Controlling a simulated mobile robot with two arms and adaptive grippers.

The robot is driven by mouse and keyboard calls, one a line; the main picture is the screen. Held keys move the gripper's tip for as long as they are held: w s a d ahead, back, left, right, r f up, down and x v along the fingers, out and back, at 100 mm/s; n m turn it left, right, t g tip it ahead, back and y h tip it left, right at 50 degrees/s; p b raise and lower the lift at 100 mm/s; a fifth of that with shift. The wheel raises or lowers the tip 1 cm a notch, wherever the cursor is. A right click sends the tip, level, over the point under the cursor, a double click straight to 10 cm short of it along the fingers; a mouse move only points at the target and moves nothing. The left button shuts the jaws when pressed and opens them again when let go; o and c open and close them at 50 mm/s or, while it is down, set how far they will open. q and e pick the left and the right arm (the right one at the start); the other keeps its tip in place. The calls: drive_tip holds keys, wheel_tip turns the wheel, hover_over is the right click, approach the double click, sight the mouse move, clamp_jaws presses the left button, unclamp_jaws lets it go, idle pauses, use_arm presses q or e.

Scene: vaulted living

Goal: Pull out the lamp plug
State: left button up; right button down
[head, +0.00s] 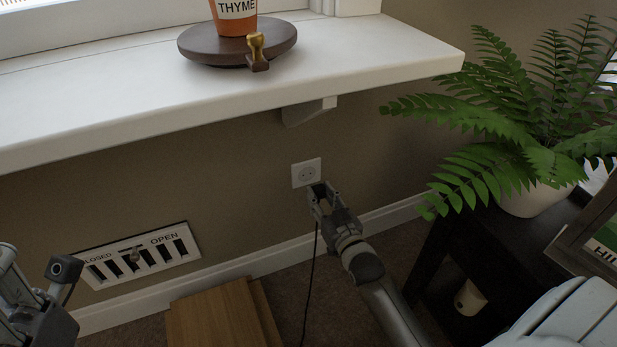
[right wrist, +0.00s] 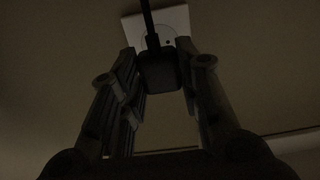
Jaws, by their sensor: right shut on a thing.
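The white wall socket (head: 306,172) is on the wall under the sill, and its round face with holes shows uncovered. My right gripper (head: 321,190) is just below and in front of it. It is shut on the dark lamp plug (right wrist: 158,72), which shows between the fingertips in the right wrist view. The plug looks apart from the socket; the small gap is hard to judge. A dark cord (head: 311,270) hangs from the plug to the floor. My left gripper (head: 40,300) is partly in view at the lower left, away from the socket; its jaw state is unclear.
The white sill (head: 360,62) with its bracket (head: 308,112) juts out above. A potted fern (head: 530,130) on a dark table (head: 440,235) stands at the right. A floor-level vent (head: 137,256) and a wooden piece (head: 215,315) are at the left.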

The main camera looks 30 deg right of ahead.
drive_tip(key=c, duration=1)
unclamp_jaws()
drive_tip(key=shift+s, duration=0.15)
drive_tip(key=s, duration=1.1)
drive_tip(key=shift+s+a, duration=0.35)
drive_tip(key=shift+s, duration=0.05)
